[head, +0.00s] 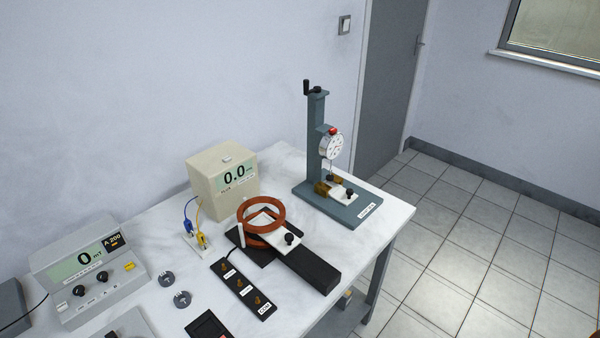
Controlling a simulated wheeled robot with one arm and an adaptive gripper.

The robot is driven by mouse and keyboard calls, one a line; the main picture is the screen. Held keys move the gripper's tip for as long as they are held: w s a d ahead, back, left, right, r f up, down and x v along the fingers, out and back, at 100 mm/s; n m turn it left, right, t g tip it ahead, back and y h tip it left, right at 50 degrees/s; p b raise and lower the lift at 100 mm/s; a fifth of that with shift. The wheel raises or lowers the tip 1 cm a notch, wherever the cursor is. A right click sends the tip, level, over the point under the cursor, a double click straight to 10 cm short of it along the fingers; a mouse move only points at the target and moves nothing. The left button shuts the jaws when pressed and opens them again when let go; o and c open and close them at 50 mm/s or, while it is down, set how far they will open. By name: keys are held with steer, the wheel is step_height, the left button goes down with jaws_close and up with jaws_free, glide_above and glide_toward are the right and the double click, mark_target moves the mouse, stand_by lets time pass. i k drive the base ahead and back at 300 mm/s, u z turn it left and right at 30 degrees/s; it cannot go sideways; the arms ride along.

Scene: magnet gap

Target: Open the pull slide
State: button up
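A white slide plate with a black knob (290,239) lies on a black base (308,270) beside two copper-coloured rings (264,221). A second white plate with a black knob (348,195) sits at the foot of a grey-blue stand (318,150) with a dial gauge (331,146). I cannot tell which of the two is the pull slide, or how far either is drawn out. My gripper is not in view.
The white table (385,222) also holds a beige meter reading 0.0 (224,183), a grey meter reading 0 (85,270), a black socket strip (243,288), two grey discs (167,279) and a black tray (208,326). Tiled floor (470,260) is clear on the right.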

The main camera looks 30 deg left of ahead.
mark_target(345, 196)
steer(key=u, duration=0.95)
steer(key=i, duration=0.85)
steer(key=u, duration=1)
